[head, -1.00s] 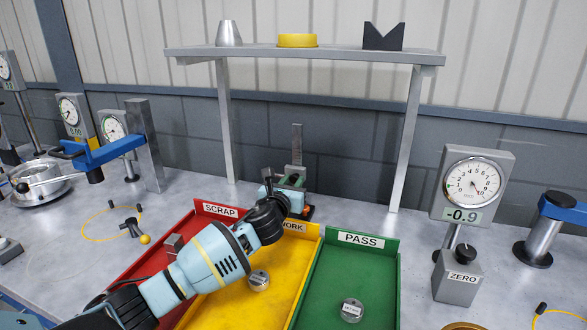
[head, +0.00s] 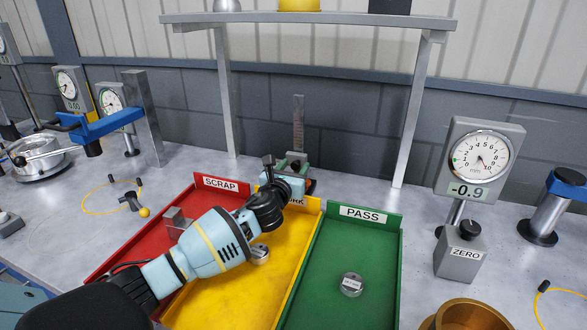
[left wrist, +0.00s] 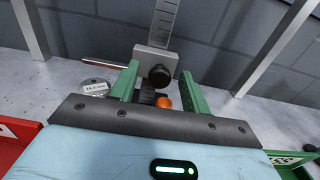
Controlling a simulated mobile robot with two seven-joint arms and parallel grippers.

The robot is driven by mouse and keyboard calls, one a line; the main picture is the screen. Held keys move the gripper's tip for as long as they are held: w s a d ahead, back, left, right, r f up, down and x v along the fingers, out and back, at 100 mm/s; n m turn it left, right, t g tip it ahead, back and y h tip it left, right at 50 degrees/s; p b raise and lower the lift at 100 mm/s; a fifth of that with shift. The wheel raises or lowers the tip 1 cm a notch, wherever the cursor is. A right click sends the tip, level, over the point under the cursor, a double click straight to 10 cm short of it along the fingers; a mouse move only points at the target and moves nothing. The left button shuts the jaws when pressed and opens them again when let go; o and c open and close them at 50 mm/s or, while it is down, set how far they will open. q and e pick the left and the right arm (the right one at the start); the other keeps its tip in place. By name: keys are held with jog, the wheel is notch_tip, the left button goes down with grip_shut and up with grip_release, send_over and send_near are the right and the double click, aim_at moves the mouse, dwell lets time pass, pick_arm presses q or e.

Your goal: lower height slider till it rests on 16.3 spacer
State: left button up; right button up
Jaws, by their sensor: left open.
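The height gauge's upright scale (head: 298,122) stands behind the trays, and its scale (left wrist: 165,22) also shows in the left wrist view. The slider, a grey block (left wrist: 155,60) with a black knob (left wrist: 159,76), sits at the foot of the visible scale. My left gripper (left wrist: 159,82) is open, its green fingers on either side of the knob; contact cannot be told. It also shows in the head view (head: 294,162). A labelled metal disc (left wrist: 95,87) lies left of the fingers; its label is hard to read. What lies under the slider is mostly hidden.
Red SCRAP (head: 221,183), yellow (head: 240,300) and green PASS (head: 363,214) trays lie in front of the gauge. A shelf (head: 310,20) stands over it, with legs on both sides. A dial gauge (head: 480,160) stands right. An orange piece (left wrist: 162,102) shows between the fingers.

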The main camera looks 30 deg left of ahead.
pick_arm(q)
jog(key=v, duration=0.7)
jog(key=shift+s+p, duration=0.4)
pick_arm(e)
jog(key=shift+w+r, duration=0.25)
jog(key=shift+r, duration=0.25)
